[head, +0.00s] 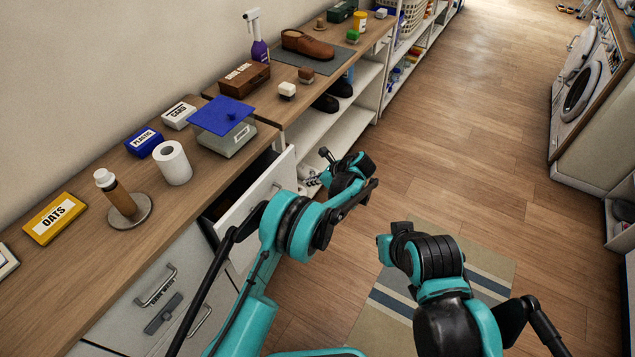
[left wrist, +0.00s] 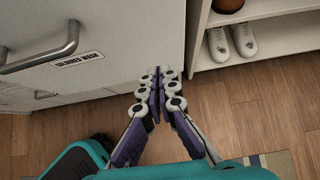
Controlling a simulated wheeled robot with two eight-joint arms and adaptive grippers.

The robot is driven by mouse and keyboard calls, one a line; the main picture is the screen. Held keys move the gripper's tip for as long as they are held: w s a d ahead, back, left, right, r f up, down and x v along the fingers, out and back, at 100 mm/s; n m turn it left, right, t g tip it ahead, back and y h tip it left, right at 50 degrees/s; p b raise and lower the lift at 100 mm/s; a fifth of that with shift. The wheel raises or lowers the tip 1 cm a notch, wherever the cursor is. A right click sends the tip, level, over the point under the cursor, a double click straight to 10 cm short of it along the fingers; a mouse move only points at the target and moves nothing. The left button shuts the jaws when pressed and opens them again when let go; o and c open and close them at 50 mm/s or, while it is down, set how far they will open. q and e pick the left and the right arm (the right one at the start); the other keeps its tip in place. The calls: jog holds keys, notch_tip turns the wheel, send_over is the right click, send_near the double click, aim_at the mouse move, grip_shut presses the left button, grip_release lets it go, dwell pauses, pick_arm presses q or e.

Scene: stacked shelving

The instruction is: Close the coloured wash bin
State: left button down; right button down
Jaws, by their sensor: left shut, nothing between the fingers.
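The coloured wash bin (head: 248,203) stands open in the head view, its white front out from the counter and a dark gap behind it. In the left wrist view the front of the bin (left wrist: 130,45) carries a grey bar handle (left wrist: 50,55) and a label reading "COLOURED WASH" (left wrist: 78,59). My left gripper (head: 318,178) is beyond the right end of this front in the head view. In the left wrist view my left gripper (left wrist: 158,75) is shut and empty, its tips by the front's lower right edge; contact cannot be told. My right gripper is out of view.
Another closed front with a handle (head: 156,286) is nearer along the counter. An open shelf unit (head: 345,125) stands beyond the bin. Wooden floor (head: 470,140) is clear at right.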

aim_at(290, 180)
pick_arm(q)
jog(key=w+a, duration=0.1)
jog(key=w+a+f+b, duration=0.2)
jog(key=a, duration=0.1)
jog(key=shift+f, duration=0.1)
jog(key=shift+w+a, duration=0.2)
jog(key=shift+a, duration=0.2)
jog(key=w+a, duration=0.4)
jog(key=a, duration=0.2)
jog(key=shift+w+a, duration=0.3)
jog(key=shift+w, duration=0.1)
